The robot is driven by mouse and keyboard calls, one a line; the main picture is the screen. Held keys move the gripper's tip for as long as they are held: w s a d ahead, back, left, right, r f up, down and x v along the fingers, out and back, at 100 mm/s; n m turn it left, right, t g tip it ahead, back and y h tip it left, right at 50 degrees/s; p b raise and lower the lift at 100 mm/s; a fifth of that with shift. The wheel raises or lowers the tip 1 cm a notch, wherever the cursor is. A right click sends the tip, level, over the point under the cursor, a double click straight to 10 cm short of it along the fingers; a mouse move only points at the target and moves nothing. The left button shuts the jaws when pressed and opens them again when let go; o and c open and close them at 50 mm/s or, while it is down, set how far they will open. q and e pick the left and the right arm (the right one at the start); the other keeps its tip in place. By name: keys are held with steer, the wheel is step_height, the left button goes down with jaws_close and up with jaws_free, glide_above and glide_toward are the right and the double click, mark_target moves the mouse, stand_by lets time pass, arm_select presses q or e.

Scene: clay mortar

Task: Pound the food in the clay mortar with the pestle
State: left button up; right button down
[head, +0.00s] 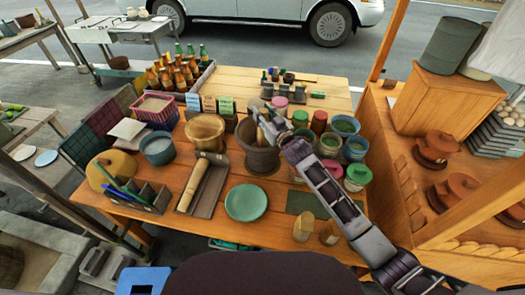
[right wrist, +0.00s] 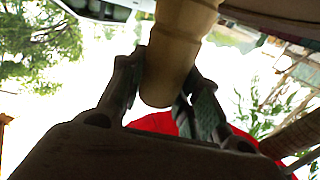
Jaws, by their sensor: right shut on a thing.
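The dark clay mortar (head: 262,160) stands upright on the wooden table, near its middle. My right gripper (head: 268,128) is over the mortar's mouth, its arm coming in from the lower right. In the right wrist view my right gripper (right wrist: 165,78) is shut on a pale wooden pestle (right wrist: 180,35), whose rounded end shows between the fingers. The gripper hides much of the mortar's opening, so I cannot see the food inside or whether the pestle touches it. My left gripper is not in view.
A green plate (head: 246,203) lies in front of the mortar. A tray with a wooden roller (head: 193,186) and a brown pot (head: 205,130) are to its left. Several lidded tubs, one with a green lid (head: 359,174), crowd its right. Bottles (head: 172,77) stand at back left.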

steer(key=shift+w+r+p, duration=0.1)
steer(key=shift+r+p, duration=0.55)
steer(key=shift+p, duration=0.1)
steer(key=shift+r+p, duration=1.7)
steer(key=shift+r, duration=0.35)
steer(key=shift+f, duration=0.15)
steer(key=shift+f+b, duration=1.65)
steer(key=shift+f, duration=1)
steer(key=shift+r, duration=0.15)
